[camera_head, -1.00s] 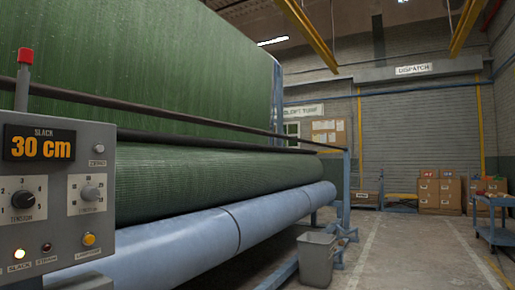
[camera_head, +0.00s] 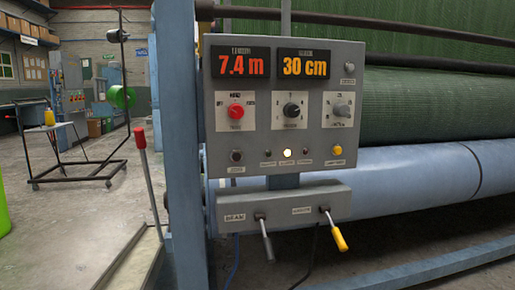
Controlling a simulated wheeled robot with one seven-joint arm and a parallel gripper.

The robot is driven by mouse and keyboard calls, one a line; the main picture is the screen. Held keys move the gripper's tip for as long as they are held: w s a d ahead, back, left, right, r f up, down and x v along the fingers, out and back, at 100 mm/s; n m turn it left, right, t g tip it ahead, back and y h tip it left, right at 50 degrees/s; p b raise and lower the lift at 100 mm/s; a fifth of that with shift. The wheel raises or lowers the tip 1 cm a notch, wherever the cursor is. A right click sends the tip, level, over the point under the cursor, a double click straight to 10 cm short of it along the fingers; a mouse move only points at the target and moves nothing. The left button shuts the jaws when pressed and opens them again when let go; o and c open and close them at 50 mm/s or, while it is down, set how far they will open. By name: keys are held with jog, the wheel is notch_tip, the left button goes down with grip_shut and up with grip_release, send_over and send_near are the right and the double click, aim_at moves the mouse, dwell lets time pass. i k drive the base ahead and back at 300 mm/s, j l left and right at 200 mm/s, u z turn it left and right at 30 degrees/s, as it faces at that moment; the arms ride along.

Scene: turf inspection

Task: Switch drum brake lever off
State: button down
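A grey control panel (camera_head: 285,110) on the machine frame shows 7.4 m and 30 cm. On a grey box (camera_head: 280,205) under it are two levers. The left lever (camera_head: 266,238) is bare grey metal and points down. The right lever (camera_head: 334,231) has a yellow grip and points down to the right. I cannot tell which of these is the drum brake lever. My gripper is not in view.
The blue post (camera_head: 180,130) stands between the red-handled lever and the panel. A blue roller (camera_head: 420,185) and green turf (camera_head: 430,110) lie behind the panel. A wheeled stand (camera_head: 70,140) is on the left, with open concrete floor (camera_head: 70,220) in front of it.

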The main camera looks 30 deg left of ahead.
aim_at(139, 133)
jog(key=u, duration=2.05)
